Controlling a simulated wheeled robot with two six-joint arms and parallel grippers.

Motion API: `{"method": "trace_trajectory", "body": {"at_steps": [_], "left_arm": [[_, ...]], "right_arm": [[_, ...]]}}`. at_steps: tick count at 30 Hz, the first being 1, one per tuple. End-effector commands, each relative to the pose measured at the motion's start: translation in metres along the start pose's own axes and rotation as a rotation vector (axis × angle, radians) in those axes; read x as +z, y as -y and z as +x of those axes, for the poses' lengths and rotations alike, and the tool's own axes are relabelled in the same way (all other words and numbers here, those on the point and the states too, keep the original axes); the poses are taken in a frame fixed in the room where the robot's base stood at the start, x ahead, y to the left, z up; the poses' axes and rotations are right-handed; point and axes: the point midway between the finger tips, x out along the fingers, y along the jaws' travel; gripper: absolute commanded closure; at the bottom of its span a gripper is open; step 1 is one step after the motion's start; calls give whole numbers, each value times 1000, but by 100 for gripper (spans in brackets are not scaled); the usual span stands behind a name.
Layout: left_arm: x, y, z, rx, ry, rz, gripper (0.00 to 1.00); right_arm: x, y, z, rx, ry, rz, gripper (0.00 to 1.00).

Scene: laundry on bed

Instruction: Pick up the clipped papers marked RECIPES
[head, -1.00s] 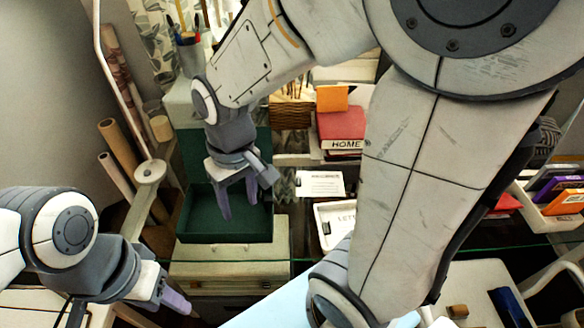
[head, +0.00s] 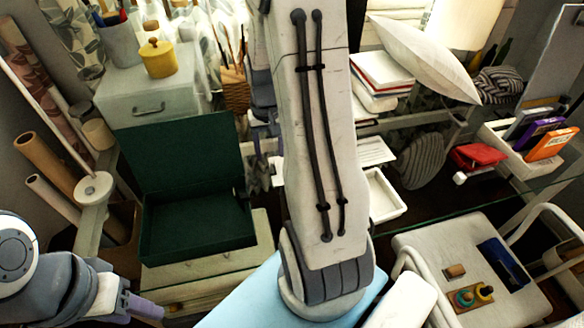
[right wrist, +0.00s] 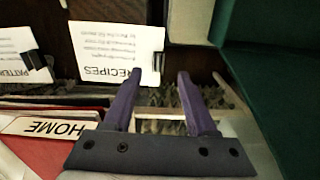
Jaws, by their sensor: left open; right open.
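The clipped papers marked RECIPES (right wrist: 112,50) show in the right wrist view as a white sheet, its print upside down, with a black clip (right wrist: 157,62) at its right edge. My right gripper (right wrist: 155,84) is open and empty. Its left fingertip is at the sheet's lower right in the picture, near the clip; its right finger is clear of the sheet. I cannot tell whether it touches. In the head view my right arm hides most of this area. My left gripper (head: 142,306) is open and empty at the lower left.
A second clipped sheet marked PATTERNS (right wrist: 20,58) lies left of RECIPES, above a red HOME folder (right wrist: 55,130). An open green box (head: 195,222) stands beside my right arm. A white tray (head: 385,197) and a chair (head: 450,250) are to the right.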

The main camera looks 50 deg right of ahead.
Motion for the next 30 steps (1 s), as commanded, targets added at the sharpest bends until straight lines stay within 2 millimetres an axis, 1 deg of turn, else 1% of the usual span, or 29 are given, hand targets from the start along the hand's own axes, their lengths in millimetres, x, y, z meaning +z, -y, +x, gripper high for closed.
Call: {"method": "trace_trajectory", "body": {"at_steps": [9, 13, 19, 20, 21, 23, 24, 30], "left_arm": [[0, 0, 0, 0, 0, 0, 50], [0, 0, 1, 0, 0, 0, 50], [0, 0, 1, 0, 0, 0, 50], [0, 0, 1, 0, 0, 0, 50], [0, 0, 1, 0, 0, 0, 50], [0, 0, 1, 0, 0, 0, 50], [0, 0, 1, 0, 0, 0, 50], [0, 0, 1, 0, 0, 0, 50]], "right_arm": [[1, -3, 44, 0, 5, 3, 43], [1, -4, 51, 0, 2, 3, 43], [0, -4, 51, 0, 1, 4, 43], [0, -4, 51, 0, 1, 4, 54], [0, -4, 51, 0, 0, 4, 69], [0, -4, 51, 0, 0, 4, 92], [0, -4, 51, 0, 1, 4, 100], [0, -4, 51, 0, 0, 3, 100]]}}
